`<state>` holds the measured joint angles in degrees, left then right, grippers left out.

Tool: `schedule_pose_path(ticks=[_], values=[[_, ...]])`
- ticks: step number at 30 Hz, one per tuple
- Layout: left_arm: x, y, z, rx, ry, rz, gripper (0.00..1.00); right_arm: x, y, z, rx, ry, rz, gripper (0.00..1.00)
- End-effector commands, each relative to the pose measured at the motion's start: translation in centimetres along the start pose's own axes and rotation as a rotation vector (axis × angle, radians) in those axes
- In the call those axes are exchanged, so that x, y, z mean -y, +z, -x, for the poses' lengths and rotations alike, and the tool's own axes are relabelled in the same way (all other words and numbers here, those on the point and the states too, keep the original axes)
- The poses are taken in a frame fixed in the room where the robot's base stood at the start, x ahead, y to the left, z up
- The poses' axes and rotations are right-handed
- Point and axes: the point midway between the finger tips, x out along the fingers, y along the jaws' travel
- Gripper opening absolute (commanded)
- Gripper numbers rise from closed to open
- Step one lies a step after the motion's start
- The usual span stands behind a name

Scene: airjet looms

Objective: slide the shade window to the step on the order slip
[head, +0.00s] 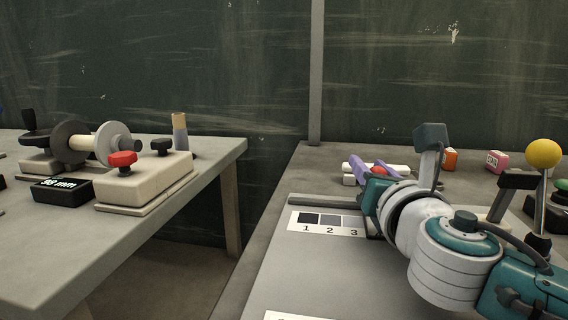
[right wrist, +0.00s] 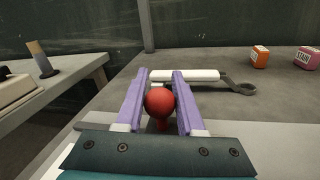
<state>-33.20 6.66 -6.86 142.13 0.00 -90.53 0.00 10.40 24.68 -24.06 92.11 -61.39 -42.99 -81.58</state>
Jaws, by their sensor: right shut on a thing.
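A white shade card (head: 328,222) with dark-to-lighter grey patches numbered 1, 2 and 3 lies on the right bench; my right arm covers whatever lies right of 3. A grey rail (head: 318,200) runs along the card's far edge. My right gripper (head: 376,169), with purple fingers, is shut on a red ball knob (right wrist: 160,102), which stands on a short red stem between the fingers. The shade window itself is hidden by my gripper and arm. A white paper edge (head: 292,316) shows at the bottom; no writing on it can be read. My left gripper is out of view.
Orange (head: 450,158) and pink (head: 497,161) boxes stand farther back. A yellow ball (head: 543,154) on a post stands at right. A gap separates the left bench (head: 60,262).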

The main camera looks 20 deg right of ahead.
Motion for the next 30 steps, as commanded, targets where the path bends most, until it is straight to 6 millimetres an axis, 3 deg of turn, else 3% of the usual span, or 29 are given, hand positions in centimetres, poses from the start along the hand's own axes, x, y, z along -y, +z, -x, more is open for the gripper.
schedule_pose_path(ticks=[1, 8, 30], values=[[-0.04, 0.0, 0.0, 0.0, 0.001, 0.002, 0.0, 0.0, -0.01, 0.01, 0.0, 0.0, 0.0, 0.26], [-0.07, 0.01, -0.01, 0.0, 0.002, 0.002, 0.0, 0.01, -0.01, 0.02, 0.0, 0.0, 0.0, 0.0], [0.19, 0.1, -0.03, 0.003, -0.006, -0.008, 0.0, 0.0, -0.01, 0.01, 0.0, 0.0, 0.0, 0.0]])
